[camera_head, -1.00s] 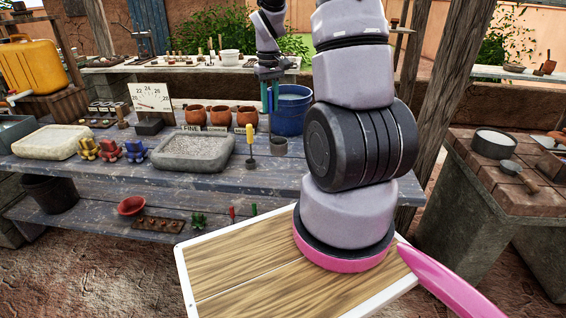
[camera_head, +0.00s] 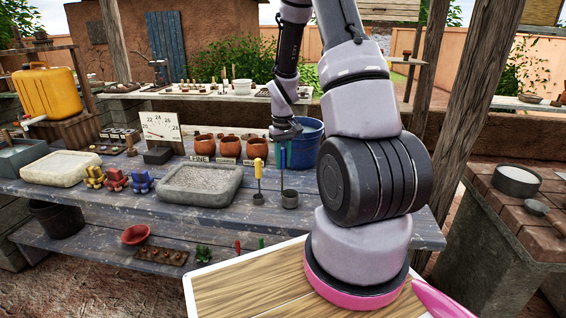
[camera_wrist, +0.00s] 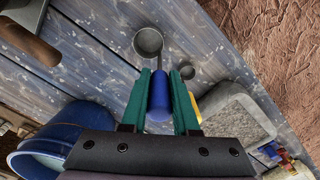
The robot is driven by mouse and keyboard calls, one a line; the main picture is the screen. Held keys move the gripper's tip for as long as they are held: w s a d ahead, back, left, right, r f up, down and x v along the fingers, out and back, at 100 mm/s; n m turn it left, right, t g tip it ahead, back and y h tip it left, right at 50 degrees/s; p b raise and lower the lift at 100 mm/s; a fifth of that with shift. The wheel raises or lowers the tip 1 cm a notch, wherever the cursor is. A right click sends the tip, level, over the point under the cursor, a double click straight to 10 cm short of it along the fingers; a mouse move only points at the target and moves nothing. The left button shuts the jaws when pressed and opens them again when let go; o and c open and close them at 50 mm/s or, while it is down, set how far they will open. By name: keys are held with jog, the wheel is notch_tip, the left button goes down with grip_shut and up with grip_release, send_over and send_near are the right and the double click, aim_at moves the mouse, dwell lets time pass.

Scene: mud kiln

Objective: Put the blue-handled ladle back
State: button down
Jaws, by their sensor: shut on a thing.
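The blue-handled ladle has a grey cup (camera_head: 290,199) and a blue handle (camera_wrist: 158,95). My gripper (camera_head: 285,150) is above the long plank table (camera_head: 330,210), its green fingers shut on the blue handle, which hangs upright with the cup down. The cup is at or very near the tabletop; I cannot tell whether it touches. In the wrist view the cup (camera_wrist: 147,42) shows beyond the fingers. A yellow-handled ladle (camera_head: 258,172) stands close by on the left, its smaller cup (camera_head: 258,198) at about the same level.
A grey stone basin (camera_head: 200,186) lies left of the ladles. A blue bucket (camera_head: 304,145) stands right behind my gripper, and several clay pots (camera_head: 230,146) stand behind the basin. A wooden board with a white edge (camera_head: 240,290) is in the foreground. A brick-topped stand (camera_head: 500,200) is at right.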

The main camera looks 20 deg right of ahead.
jog(key=shift+f, duration=0.2)
jog(key=c, duration=0.7)
grip_release()
jog(key=shift+f, duration=0.1)
notch_tip(320, 180, up, 12)
jog(key=shift+r, duration=0.1)
jog(key=s+a+r+m+t, duration=0.1)
jog(key=s+a+r+t, duration=0.2)
jog(key=r, duration=0.5)
jog(key=s+a+r+m+t, duration=0.1)
jog(key=s+a+r, duration=0.2)
jog(key=s+r, duration=0.4)
jog(key=s+a+r+m+t, duration=0.1)
jog(key=s+r, duration=0.1)
jog(key=s, duration=0.1)
jog(key=s+a+r+t+y, duration=0.1)
jog(key=s+a+r, duration=0.1)
jog(key=s+r, duration=0.1)
jog(key=s+a+r+m+t+y, duration=0.1)
jog(key=s+a+r, duration=0.1)
jog(key=s, duration=0.3)
jog(key=shift+r+m, duration=0.25)
jog(key=shift+m, duration=0.05)
